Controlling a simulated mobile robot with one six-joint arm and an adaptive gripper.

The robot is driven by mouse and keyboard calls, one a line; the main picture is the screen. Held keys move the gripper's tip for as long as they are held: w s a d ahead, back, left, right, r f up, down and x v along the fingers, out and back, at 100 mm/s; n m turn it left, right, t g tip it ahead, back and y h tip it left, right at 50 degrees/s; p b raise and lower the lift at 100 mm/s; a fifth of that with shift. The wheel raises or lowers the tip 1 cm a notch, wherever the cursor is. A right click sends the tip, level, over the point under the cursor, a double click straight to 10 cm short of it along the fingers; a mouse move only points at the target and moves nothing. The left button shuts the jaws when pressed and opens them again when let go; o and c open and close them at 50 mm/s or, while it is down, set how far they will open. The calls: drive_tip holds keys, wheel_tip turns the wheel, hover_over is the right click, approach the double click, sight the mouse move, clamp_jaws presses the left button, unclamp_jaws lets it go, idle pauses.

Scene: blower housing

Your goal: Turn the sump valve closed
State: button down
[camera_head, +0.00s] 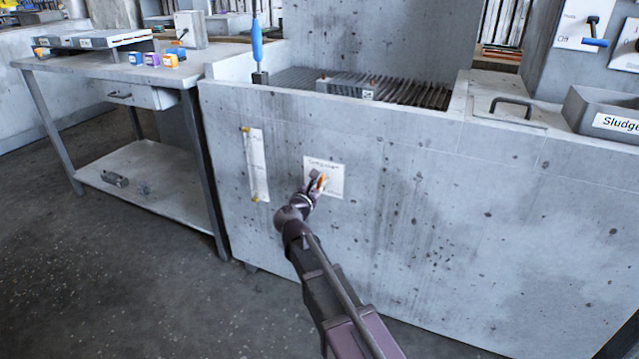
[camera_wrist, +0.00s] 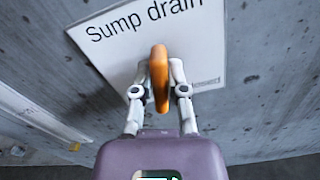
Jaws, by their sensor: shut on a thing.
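The sump valve shows as an orange handle (camera_wrist: 159,80) in front of a white plate (camera_wrist: 205,45) that reads "Sump drain" in the wrist view. The plate (camera_head: 336,180) is on the front wall of the grey concrete tank in the head view. My gripper (camera_wrist: 159,78) is shut on the orange handle, with one finger on each side of it. In the head view my gripper (camera_head: 316,184) covers part of the plate, and only a little orange shows. The valve body behind the handle is hidden.
A narrow white gauge strip (camera_head: 257,165) is on the tank wall left of the plate. A steel table (camera_head: 110,66) with small coloured boxes (camera_head: 153,59) stands at the left. A bin labelled "Sludge" (camera_head: 590,108) sits at the right. The floor (camera_head: 110,270) in front is clear.

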drive_tip(key=m, duration=0.7)
drive_tip(key=shift+d+f, duration=0.15)
drive_tip(key=m, duration=0.4)
drive_tip(key=shift+f, duration=0.1)
drive_tip(key=shift+d+f+m+b, duration=0.1)
drive_tip(key=shift+m+b, duration=0.2)
drive_tip(key=shift+m, duration=1.7)
drive_tip(key=c, duration=0.7)
unclamp_jaws()
drive_tip(key=shift+o, duration=0.2)
drive_tip(key=shift+s, duration=0.2)
drive_tip(key=v, duration=1.1)
drive_tip(key=shift+s, duration=0.35)
